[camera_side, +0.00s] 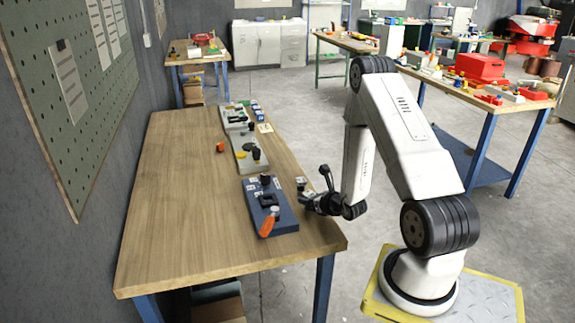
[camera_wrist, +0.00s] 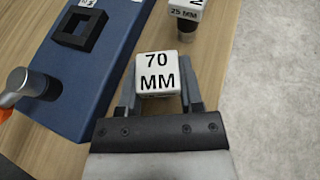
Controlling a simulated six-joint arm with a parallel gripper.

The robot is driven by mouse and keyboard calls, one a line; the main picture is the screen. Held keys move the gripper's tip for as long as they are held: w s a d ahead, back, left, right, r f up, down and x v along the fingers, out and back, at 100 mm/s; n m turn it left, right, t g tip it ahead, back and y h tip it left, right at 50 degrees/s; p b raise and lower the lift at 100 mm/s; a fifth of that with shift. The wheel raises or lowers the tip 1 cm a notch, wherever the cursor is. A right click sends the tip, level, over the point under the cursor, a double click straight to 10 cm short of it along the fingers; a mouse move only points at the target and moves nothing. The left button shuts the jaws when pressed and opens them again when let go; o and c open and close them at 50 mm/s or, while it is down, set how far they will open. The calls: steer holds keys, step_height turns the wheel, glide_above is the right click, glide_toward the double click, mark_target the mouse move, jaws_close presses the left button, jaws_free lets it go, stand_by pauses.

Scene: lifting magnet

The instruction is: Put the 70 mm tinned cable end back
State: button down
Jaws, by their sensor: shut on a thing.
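The 70 mm cable end shows in the wrist view as a white block (camera_wrist: 158,75) with "70 MM" in black on its top. My gripper (camera_wrist: 160,98) is shut on it, with one finger on each side. The lower part of the cable end is hidden below the block and by my gripper. In the side view, my gripper (camera_side: 305,199) is at the right edge of the wooden table, beside the blue board (camera_side: 281,226). The board carries a black square frame (camera_wrist: 80,32) with an opening in its middle.
A white block marked "25 MM" (camera_wrist: 187,10) on a dark stem stands just beyond my gripper. A grey metal cylinder with an orange handle (camera_side: 268,223) is on the blue board. Other boards (camera_side: 247,153) stand further back. The left of the table (camera_side: 180,210) is clear.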

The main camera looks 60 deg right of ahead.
steer(key=shift+f, duration=0.1)
steer(key=shift+c, duration=1.2)
jaws_free()
steer(key=shift+v, duration=3.85)
steer(key=shift+w, duration=0.1)
